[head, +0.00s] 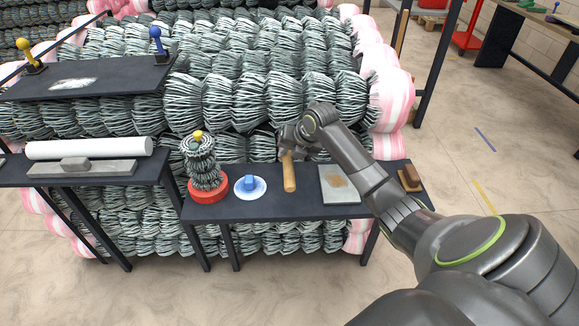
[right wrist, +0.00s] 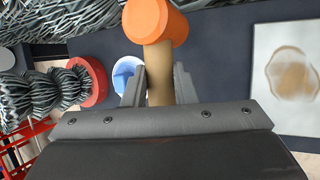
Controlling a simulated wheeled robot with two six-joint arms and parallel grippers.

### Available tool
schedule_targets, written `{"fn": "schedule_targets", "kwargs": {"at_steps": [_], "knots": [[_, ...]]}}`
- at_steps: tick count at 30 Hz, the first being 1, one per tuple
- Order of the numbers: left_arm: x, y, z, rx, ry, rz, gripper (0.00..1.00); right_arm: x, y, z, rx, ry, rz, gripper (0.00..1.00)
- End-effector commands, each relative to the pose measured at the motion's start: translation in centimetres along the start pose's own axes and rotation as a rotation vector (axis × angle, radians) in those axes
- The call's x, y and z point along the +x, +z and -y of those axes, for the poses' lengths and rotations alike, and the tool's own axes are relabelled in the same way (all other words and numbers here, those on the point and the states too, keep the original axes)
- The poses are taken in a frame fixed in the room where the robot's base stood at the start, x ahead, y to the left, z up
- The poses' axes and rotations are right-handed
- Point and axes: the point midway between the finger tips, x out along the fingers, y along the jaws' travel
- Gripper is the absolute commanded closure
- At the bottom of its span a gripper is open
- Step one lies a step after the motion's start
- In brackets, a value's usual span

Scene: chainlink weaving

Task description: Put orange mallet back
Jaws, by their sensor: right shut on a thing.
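The mallet has an orange head (right wrist: 155,22) and a wooden handle (right wrist: 159,75). In the right wrist view the handle stands between the two fingers of my right gripper (right wrist: 158,90), which is shut on it, with the orange head beyond the fingertips. In the head view my right gripper (head: 288,150) is over the dark table (head: 240,208), and the handle (head: 290,175) shows below it. The orange head is hidden there. I cannot tell whether the mallet touches the table. My left gripper is not in view.
Left of the mallet are a white disc with a blue piece (head: 250,187) and a red-based stack of wire (head: 207,188). To its right are a grey plate with a brown stain (head: 340,185) and a brown block (head: 409,178). Bundled wire rolls (head: 260,100) rise behind.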

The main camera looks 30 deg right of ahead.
Motion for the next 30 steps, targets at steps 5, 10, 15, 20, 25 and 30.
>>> {"fn": "schedule_targets", "kwargs": {"at_steps": [5,10,15,20,25,30], "knots": [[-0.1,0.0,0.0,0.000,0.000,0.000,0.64,1.5,-0.5,0.5,-0.001,0.004,0.003,1.00],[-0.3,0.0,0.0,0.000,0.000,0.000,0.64,3.2,-1.4,1.4,0.001,0.001,-0.001,1.00],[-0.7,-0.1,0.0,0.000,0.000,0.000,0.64,4.7,-1.9,2.0,0.000,0.003,0.001,1.00],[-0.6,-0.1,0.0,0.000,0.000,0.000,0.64,4.8,-1.9,2.0,-0.002,0.003,0.003,1.00],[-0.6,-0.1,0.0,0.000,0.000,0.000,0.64,4.8,-2.0,2.1,0.000,0.001,0.000,0.59],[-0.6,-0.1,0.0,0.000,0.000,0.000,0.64,4.8,-2.0,2.1,0.000,0.001,0.000,0.53]]}}
